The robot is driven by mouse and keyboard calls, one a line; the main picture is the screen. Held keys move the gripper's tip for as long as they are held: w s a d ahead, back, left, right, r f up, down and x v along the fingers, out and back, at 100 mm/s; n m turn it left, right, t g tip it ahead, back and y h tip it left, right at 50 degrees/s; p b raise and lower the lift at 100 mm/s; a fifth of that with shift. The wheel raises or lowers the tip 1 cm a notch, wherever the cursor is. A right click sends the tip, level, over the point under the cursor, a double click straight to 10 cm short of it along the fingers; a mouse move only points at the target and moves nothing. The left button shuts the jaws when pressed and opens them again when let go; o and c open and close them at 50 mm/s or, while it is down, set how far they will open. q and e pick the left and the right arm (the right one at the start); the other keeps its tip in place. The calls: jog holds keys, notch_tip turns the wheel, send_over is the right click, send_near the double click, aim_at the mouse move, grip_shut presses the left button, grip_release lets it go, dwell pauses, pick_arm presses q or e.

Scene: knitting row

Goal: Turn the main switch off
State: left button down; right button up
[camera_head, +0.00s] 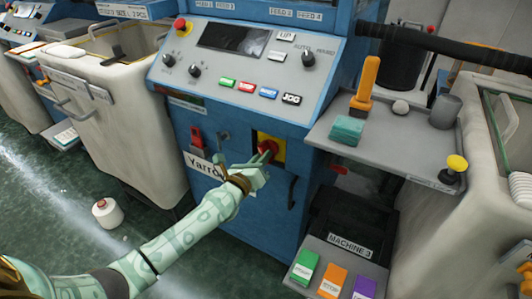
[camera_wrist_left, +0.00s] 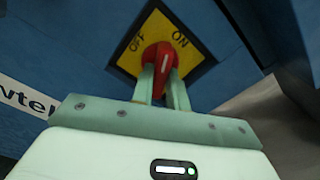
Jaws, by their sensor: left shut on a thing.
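The main switch is a red rotary knob (camera_wrist_left: 164,60) on a yellow plate (camera_wrist_left: 150,40) marked OFF at left and ON at right, on the front of the blue machine. In the wrist view its white line stands nearly upright, tilted slightly to the right, between the two words. My left gripper (camera_wrist_left: 162,82) is shut on the knob, one finger on each side. In the head view the left gripper (camera_head: 262,158) reaches the plate (camera_head: 277,150) and covers part of the knob. My right gripper is not in view.
Above is a sloped control panel (camera_head: 215,75) with buttons and knobs. A grey shelf (camera_head: 390,150) juts out at right with a teal block, an orange-handled tool and a cylinder. Below it stands a tray of coloured cards (camera_head: 335,270).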

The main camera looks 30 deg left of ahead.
pick_arm(q)
jog(key=shift+f+n, duration=0.2)
jog(key=shift+n, duration=0.6)
jog(key=shift+r+n, duration=0.15)
jog(key=shift+n, duration=0.65)
jog(key=n+b, duration=0.1)
jog(key=n, duration=0.1)
jog(key=shift+n, duration=1.2)
jog(key=n, duration=0.4)
jog(key=c, duration=1.6)
grip_release()
jog(key=shift+c, duration=0.2)
